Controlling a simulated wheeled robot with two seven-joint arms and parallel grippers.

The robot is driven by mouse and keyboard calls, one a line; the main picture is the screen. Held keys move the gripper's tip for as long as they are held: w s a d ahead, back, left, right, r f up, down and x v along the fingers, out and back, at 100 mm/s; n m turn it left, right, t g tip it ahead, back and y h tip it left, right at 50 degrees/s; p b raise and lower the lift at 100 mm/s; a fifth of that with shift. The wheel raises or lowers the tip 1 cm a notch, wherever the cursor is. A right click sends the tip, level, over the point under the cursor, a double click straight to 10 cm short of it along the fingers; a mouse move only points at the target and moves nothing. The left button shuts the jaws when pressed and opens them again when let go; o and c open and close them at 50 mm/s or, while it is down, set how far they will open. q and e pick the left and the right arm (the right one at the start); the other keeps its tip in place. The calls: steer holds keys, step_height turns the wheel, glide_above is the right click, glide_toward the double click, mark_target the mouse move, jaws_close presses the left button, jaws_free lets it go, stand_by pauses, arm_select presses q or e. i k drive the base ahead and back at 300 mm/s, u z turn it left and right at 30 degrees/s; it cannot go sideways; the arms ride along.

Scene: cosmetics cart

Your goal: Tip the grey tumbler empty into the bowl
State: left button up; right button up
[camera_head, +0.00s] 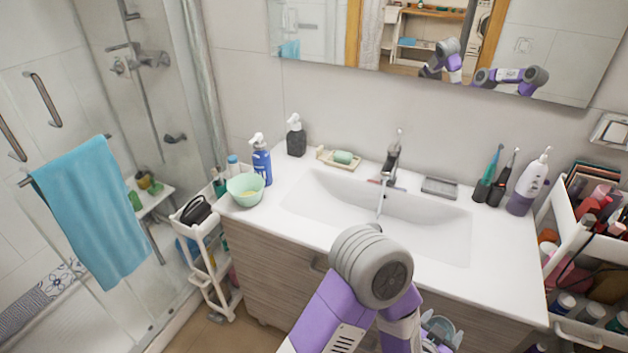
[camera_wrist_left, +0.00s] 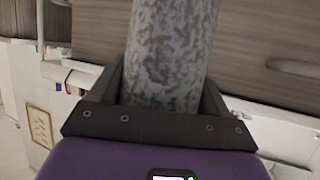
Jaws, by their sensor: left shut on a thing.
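The grey tumbler (camera_wrist_left: 172,45) has a mottled grey surface and fills the upper middle of the left wrist view. My left gripper (camera_wrist_left: 162,82) is shut on it, with one dark finger on each side. The tumbler's far end runs out of the frame, so its mouth and contents are hidden. In the head view my arm's large grey joint is in front, and I cannot make out the gripper or tumbler there. My right gripper is not in view.
The sink basin (camera_head: 350,205) and tap (camera_head: 392,160) are in the middle. A dark soap dispenser (camera_head: 296,137) and soap dish (camera_head: 340,159) stand at the back. A crowded cart (camera_head: 565,235) is at right.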

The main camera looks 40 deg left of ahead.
mark_target(246, 190)
steer(key=z, duration=2.2)
steer(key=k, duration=2.15)
steer(key=u, duration=1.8)
